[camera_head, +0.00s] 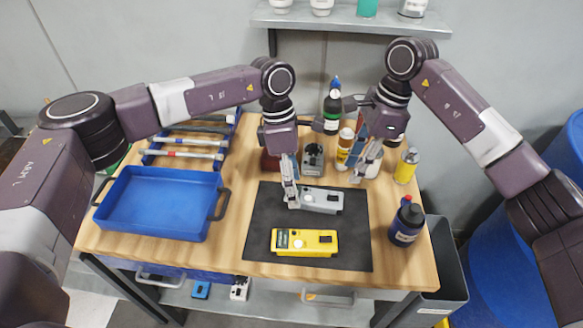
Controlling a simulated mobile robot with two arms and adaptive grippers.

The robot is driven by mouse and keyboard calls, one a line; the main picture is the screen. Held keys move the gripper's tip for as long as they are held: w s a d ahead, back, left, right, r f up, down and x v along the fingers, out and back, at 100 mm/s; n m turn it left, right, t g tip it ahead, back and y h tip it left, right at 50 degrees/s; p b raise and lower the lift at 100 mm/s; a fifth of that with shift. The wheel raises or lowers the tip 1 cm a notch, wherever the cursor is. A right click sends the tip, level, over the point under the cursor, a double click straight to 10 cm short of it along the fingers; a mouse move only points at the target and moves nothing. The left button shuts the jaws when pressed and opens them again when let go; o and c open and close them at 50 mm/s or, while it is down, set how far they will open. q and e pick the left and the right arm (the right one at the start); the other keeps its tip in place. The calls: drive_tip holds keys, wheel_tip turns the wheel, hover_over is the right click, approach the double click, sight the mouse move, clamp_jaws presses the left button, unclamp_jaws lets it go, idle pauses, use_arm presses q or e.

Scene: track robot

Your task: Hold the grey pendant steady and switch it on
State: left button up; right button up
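The grey pendant (322,200) lies flat on the black mat (262,221), behind a yellow pendant (304,242). My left gripper (292,197) points down at the left end of the grey pendant and overlaps that end in the picture. Its far finger is hidden, so I cannot tell whether it grips the pendant. My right gripper (362,166) is above and behind the pendant's right end, apart from it, with nothing seen in it. Its finger gap is not clear at this angle. The switch on the pendant is too small to make out.
Another grey device (313,158) stands behind the mat. Several bottles stand at the back, with a yellow can (406,165) and a dark blue bottle (407,222) to the right. A blue tray (158,203) and a blue tool rack (228,130) fill the left side.

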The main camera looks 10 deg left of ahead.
sight(314, 200)
use_arm(q)
drive_tip(key=w, duration=0.1)
drive_tip(key=w+r+m+t+y, duration=0.1)
drive_tip(key=w+m+y, duration=0.1)
drive_tip(key=shift+a+r+t, duration=0.3)
drive_tip(key=shift+a, duration=0.1)
drive_tip(key=shift+f, duration=3.8)
drive_tip(key=shift+c, duration=0.6)
